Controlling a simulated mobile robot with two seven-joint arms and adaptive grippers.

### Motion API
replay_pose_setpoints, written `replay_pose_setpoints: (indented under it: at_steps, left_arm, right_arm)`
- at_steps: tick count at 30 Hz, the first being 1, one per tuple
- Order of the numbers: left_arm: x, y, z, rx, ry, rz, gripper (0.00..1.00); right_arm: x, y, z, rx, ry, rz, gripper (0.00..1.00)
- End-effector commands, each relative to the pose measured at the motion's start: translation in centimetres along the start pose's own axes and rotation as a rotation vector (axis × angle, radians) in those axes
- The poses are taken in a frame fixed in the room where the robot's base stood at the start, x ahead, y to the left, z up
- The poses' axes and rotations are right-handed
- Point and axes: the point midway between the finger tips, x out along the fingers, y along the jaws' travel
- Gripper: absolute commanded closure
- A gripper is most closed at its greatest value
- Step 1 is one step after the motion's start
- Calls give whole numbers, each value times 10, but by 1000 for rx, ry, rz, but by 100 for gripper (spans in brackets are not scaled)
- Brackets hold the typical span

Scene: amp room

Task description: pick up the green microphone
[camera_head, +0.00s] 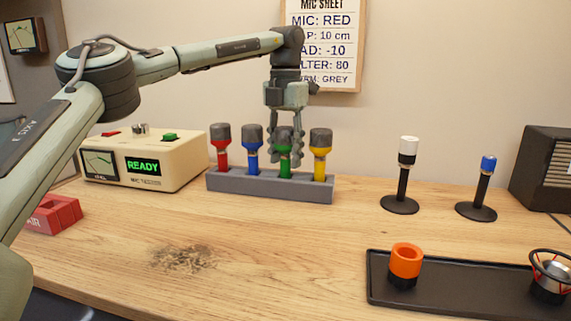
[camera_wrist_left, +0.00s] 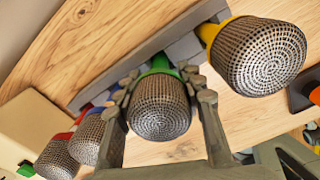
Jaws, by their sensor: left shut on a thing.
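The green microphone (camera_head: 284,158) stands upright in the grey rack (camera_head: 250,187), between the blue microphone (camera_head: 252,150) and the yellow microphone (camera_head: 320,153). The red microphone (camera_head: 221,148) is at the rack's left end. My left gripper (camera_head: 285,150) points down over the green microphone and is shut on it, hiding its head in the head view. In the left wrist view the green microphone's mesh head (camera_wrist_left: 160,107) sits between the two fingers (camera_wrist_left: 165,90). My right gripper is not in view.
A cream device (camera_head: 145,160) with a green READY screen stands left of the rack. Two small stands (camera_head: 402,175) are to the right. A black tray (camera_head: 450,285) with an orange cup (camera_head: 405,262) lies at front right. The front middle of the table is clear apart from a dusty patch (camera_head: 183,258).

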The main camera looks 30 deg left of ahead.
Motion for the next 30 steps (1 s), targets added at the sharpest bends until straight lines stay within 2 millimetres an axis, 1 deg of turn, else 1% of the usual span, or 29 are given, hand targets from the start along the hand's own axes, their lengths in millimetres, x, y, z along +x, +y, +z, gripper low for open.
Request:
replay_pose_setpoints:
  at_steps: [1, 6, 17, 20, 23, 27, 30]
  left_arm:
    - [0, 0, 0, 0, 0, 0, 80]
    - [0, 0, 0, 0, 0, 0, 100]
    - [-1, 0, 0, 0, -2, 0, 100]
    - [-6, 0, 1, -1, -3, 0, 100]
    - [-20, 0, 1, -1, -4, -1, 100]
    - [-50, -1, 1, -1, -5, -1, 100]
    - [-69, -1, 1, -1, -3, 1, 100]
  right_arm:
    - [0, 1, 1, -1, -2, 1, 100]
    - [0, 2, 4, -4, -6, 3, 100]
    - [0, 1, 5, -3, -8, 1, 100]
    - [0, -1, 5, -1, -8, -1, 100]
    - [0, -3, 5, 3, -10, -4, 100]
    - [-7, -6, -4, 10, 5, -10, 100]
    - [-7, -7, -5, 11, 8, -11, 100]
